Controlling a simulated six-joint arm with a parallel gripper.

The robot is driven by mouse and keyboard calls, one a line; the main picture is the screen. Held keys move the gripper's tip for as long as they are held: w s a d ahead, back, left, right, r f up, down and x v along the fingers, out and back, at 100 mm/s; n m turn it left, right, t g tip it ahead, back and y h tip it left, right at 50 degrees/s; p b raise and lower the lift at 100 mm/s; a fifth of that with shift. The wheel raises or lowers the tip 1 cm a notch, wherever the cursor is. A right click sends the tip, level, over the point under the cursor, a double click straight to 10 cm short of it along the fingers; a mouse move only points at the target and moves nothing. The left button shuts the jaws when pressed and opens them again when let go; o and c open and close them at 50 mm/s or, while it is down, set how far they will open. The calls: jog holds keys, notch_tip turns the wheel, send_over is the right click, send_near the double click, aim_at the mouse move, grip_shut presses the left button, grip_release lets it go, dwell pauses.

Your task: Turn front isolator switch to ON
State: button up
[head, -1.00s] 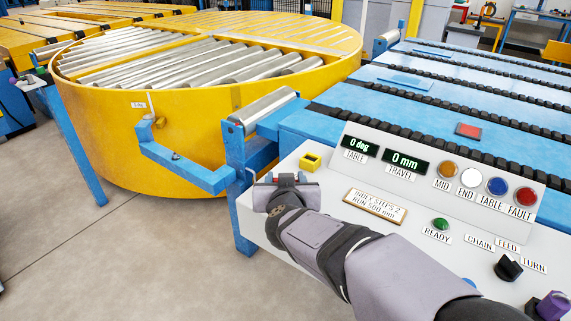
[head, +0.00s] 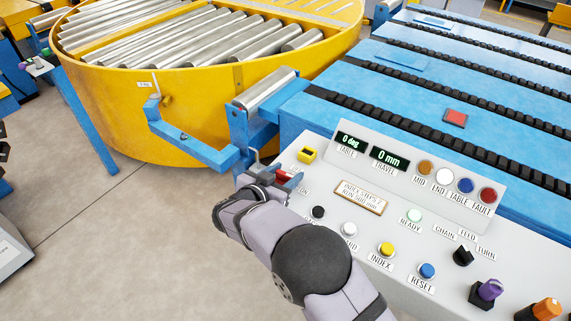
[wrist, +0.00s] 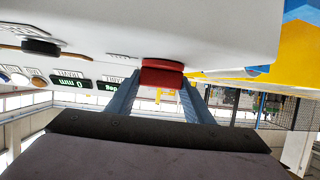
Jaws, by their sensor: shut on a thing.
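The isolator switch shows as a red handle (head: 284,177) at the left end of the grey control panel, partly covered by my gripper. In the wrist view the red handle (wrist: 162,73) sits between my two blue-grey fingers at their tips. My gripper (head: 278,178) is shut on it, with the arm reaching in from the lower right. A label beside the handle is partly hidden; only its end, "ON", can be read. The READY lamp (head: 413,215) glows pale green.
Push buttons, including yellow INDEX (head: 386,249) and blue RESET (head: 427,270), lie right of the arm. The yellow roller turntable (head: 205,110) and a blue bracket (head: 190,146) are beyond the panel's left edge.

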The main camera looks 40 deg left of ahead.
jog(key=shift+m+h+p, duration=0.4)
jog(key=shift+m+h, duration=0.2)
jog(key=shift+h, duration=0.1)
jog(key=o, duration=1)
jog(key=shift+o, duration=0.2)
jog(key=shift+s, duration=0.1)
jog(key=shift+b+v, duration=0.65)
jog(key=shift+v, duration=2.95)
